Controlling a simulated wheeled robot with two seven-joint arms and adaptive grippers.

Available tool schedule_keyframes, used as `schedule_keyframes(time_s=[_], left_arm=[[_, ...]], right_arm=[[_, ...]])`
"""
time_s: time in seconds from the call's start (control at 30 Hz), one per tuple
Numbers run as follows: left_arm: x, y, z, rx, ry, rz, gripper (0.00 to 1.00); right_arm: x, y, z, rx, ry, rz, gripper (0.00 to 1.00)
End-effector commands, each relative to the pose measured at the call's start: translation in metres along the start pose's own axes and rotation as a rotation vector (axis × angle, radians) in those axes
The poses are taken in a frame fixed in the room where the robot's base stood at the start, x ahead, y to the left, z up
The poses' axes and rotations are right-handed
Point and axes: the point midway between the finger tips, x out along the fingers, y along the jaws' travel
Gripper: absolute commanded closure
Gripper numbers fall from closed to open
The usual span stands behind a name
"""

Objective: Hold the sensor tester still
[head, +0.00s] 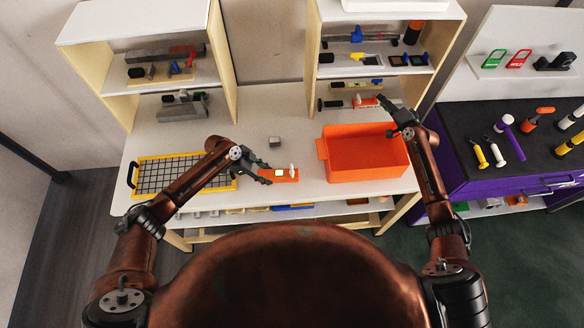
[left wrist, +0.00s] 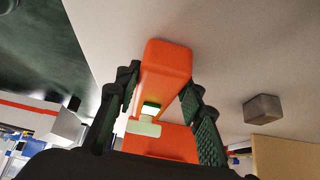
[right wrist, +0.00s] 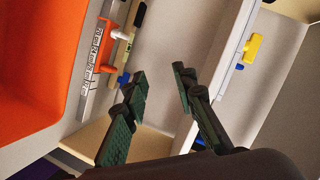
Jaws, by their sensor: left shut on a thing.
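The sensor tester, an orange block with a pale lit window and a white knob, lies on the white table in the head view (head: 290,176). In the left wrist view the tester (left wrist: 166,62) sits between the two dark fingers, its window glowing green. My left gripper (head: 266,176) is shut on the tester from its left end, and the fingers cover part of its sides. My right gripper (head: 386,106) is above the back right of the orange bin. In the right wrist view the right gripper (right wrist: 160,74) is open with nothing between its fingers.
The orange bin (head: 322,150) stands to the right of the tester. A small grey cube (head: 275,142) lies behind the tester. A yellow-framed grid tray (head: 154,163) is at the left. Shelves with tools stand at the back. Bare table lies around the cube.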

Motion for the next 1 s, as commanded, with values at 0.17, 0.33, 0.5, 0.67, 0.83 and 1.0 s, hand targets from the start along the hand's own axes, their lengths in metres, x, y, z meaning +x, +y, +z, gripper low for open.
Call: schedule_keyframes(time_s=[0.17,0.33,0.5,0.67,0.83,1.0], left_arm=[[0.000,0.000,0.000,0.000,0.001,-0.001,0.99],[0.000,0.000,0.000,0.000,0.001,0.000,0.99],[0.000,0.000,0.000,0.000,0.000,0.000,0.99],[0.000,0.000,0.000,0.000,0.000,0.000,0.99],[0.000,0.000,0.000,0.000,0.001,0.000,0.99],[0.000,0.000,0.000,0.000,0.001,-0.001,0.99]], right_arm=[[0.045,-0.105,0.107,-0.010,-0.308,-0.033,0.75],[0.047,-0.188,0.226,-0.081,-0.629,0.027,0.75],[0.006,-0.232,0.332,-0.242,-0.915,0.220,0.75],[-0.044,-0.231,0.380,-0.429,-1.046,0.467,0.75],[-0.081,-0.217,0.387,-0.585,-1.062,0.682,0.75],[-0.096,-0.209,0.383,-0.655,-1.047,0.781,0.75]])
